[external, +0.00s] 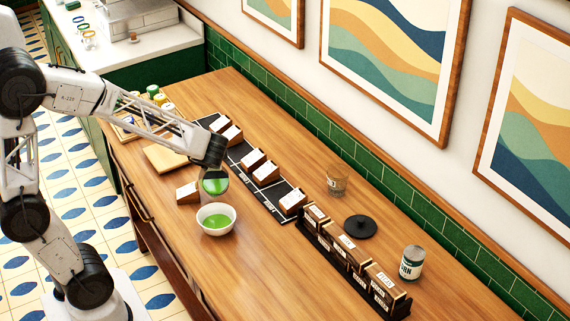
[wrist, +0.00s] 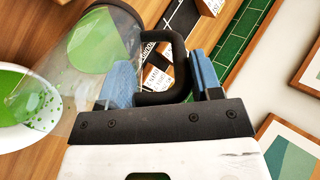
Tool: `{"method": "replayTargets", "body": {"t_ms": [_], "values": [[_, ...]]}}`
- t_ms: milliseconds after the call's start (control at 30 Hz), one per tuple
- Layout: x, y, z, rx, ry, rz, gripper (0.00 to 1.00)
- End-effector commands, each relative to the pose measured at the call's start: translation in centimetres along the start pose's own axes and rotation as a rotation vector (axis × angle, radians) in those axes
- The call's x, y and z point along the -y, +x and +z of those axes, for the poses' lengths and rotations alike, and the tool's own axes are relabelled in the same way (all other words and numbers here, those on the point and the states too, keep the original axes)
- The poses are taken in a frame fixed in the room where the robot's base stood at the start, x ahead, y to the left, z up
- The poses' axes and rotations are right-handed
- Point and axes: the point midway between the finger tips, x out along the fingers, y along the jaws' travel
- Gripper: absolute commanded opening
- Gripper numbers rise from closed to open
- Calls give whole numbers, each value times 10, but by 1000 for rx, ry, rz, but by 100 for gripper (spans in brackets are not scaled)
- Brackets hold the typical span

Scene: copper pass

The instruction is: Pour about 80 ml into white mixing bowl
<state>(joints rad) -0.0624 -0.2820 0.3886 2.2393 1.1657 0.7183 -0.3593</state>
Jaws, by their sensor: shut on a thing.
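The white mixing bowl (external: 216,219) stands on the wooden counter with green liquid in it. In the wrist view the bowl (wrist: 14,137) is at the left edge, with green drops on its inner wall. My gripper (wrist: 165,85) is shut on the black handle of a clear jug (wrist: 60,85). The jug is tilted, with green liquid inside. In the external view the jug (external: 215,185) is just above and behind the bowl, under my wrist. I cannot tell whether liquid is flowing from it, nor read the volume.
A black strip (external: 262,187) with several white-topped wooden blocks runs behind the bowl. A black rack (external: 350,262) of boxes, a glass (external: 336,180), a black disc (external: 360,227) and a labelled can (external: 411,263) stand to the right. The counter right of the bowl, before the rack, is clear.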

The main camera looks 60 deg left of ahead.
Motion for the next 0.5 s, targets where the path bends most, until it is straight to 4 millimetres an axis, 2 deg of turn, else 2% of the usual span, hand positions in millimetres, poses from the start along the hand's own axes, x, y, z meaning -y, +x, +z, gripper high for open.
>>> {"method": "replayTargets", "body": {"t_ms": [500], "values": [[8, 7, 0, 1, -3, 103, 10]]}}
